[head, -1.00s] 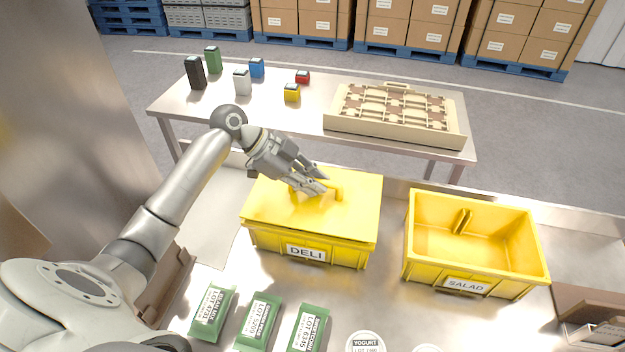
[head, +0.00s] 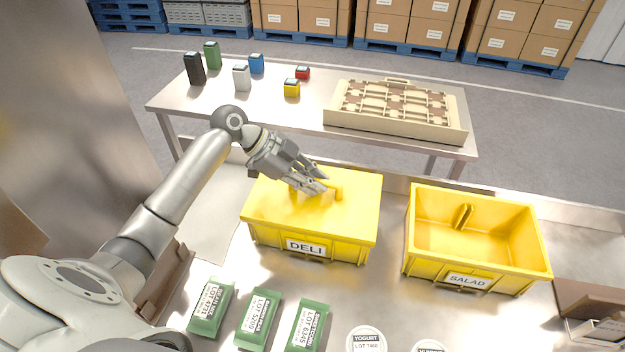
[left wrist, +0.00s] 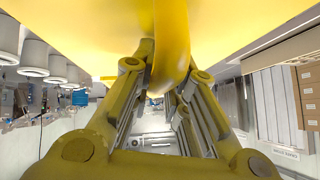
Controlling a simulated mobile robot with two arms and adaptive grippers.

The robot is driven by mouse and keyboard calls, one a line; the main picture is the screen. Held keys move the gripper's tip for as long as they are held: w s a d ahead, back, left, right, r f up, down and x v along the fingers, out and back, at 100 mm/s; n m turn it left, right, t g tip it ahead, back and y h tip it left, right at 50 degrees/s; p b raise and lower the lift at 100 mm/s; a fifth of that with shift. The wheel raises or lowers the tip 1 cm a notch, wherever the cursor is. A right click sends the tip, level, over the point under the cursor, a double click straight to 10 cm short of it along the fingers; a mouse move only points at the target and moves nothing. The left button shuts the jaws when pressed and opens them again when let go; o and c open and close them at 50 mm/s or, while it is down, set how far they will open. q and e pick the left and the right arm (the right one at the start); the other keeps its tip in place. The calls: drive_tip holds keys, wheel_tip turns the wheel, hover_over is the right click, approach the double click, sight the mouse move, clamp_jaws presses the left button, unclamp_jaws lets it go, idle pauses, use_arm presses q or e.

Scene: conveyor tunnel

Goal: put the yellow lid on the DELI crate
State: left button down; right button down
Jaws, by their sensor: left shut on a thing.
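The yellow lid (head: 345,212) lies over the top of the yellow DELI crate (head: 343,249) and covers its opening. Its edges look lined up with the crate's rim, with no clear gap between them in the head view. My left gripper (head: 322,187) is over the lid's middle, shut on the lid's raised handle. In the left wrist view the handle (left wrist: 172,45) runs between the two fingers, with the lid's yellow surface (left wrist: 90,25) filling the top. The fingers hide part of the handle in the head view. My right gripper is not in view.
An open, empty yellow SALAD crate (head: 478,270) stands to the right. Green packs (head: 258,318) and a yogurt tub (head: 366,340) lie in front. Behind, a table (head: 290,118) holds small containers and a beige divided tray (head: 397,125).

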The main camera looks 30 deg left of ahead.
use_arm(q)
drive_tip(key=c, duration=1.3)
unclamp_jaws()
drive_tip(key=shift+c, duration=0.2)
drive_tip(key=v, duration=1.2)
